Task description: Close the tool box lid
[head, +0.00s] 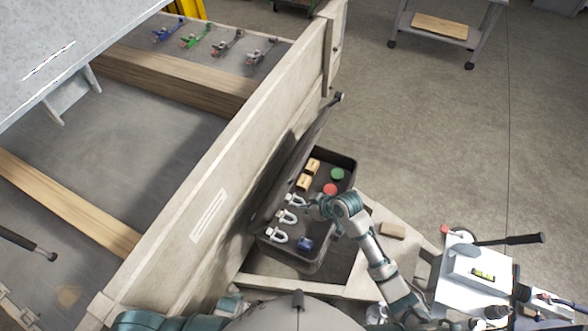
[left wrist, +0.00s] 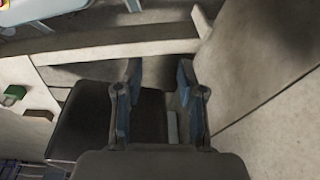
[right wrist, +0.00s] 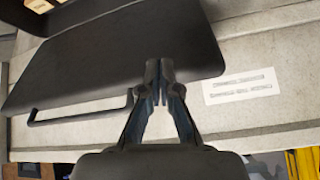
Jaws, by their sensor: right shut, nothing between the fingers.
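The black tool box (head: 340,228) stands open on the pale trailer frame, beside the trailer's side wall. Its lid (head: 303,150) is raised and leans toward that wall. In the right wrist view the lid (right wrist: 120,55) is a broad dark panel with a handle loop along its lower edge. My right gripper (head: 312,201) is shut and empty over the box in the head view; its tips (right wrist: 160,72) overlap the lid's edge in the right wrist view, and I cannot tell if they touch. My left gripper (left wrist: 160,85) is open and empty; its fingers are not clear in the head view.
The box holds shackles (head: 287,216), yellow-brown blocks (head: 305,182), green (head: 337,174) and red round pieces and a blue piece (head: 305,243). The trailer side wall (head: 235,165) is close on the left. A white tool surface (head: 470,275) is at lower right. Open floor lies beyond.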

